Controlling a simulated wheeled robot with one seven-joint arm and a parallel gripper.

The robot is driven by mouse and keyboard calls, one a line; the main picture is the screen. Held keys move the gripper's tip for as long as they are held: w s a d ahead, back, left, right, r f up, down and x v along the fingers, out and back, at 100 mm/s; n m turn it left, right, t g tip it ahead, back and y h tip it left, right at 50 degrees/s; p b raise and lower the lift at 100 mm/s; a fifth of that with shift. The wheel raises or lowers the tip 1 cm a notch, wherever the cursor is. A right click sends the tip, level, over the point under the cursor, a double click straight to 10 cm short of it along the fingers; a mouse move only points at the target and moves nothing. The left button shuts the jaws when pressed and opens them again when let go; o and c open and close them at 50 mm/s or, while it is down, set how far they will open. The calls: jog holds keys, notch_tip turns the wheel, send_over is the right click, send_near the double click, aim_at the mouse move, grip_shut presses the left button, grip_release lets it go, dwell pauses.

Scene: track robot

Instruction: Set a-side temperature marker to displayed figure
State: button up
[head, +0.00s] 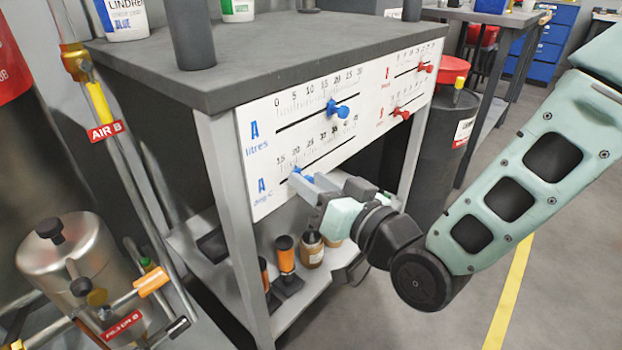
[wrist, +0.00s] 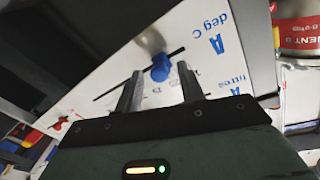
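The white panel (head: 262,188) on the bench front carries two A-side sliders, litres above and deg C below. The A-side temperature marker (head: 302,175) is blue and sits toward the left, low end of its deg C slot, partly hidden by my gripper (head: 306,186). In the wrist view the blue marker (wrist: 160,68) lies just beyond and between my fingertips (wrist: 158,78). The two fingers are apart, one on each side, and I see no clear contact. The exact reading under the marker is hidden. I cannot make out a displayed target figure.
The blue litres marker (head: 338,109) stands above my gripper. Red markers (head: 401,113) sit on the panel's right side. A lower shelf (head: 310,290) holds orange-topped tools and jars. A dark drum with a red lid (head: 453,72) stands right of the bench. Floor at the right is clear.

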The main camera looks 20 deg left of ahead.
grip_shut()
jog(key=w+d, duration=0.1)
jog(key=w, duration=0.1)
jog(key=w+d, duration=0.1)
jog(key=w, duration=0.2)
jog(key=w+d, duration=0.1)
jog(key=w, duration=0.2)
jog(key=shift+d, duration=0.15)
grip_release()
jog(key=shift+d+p, duration=0.1)
jog(key=shift+p, duration=0.2)
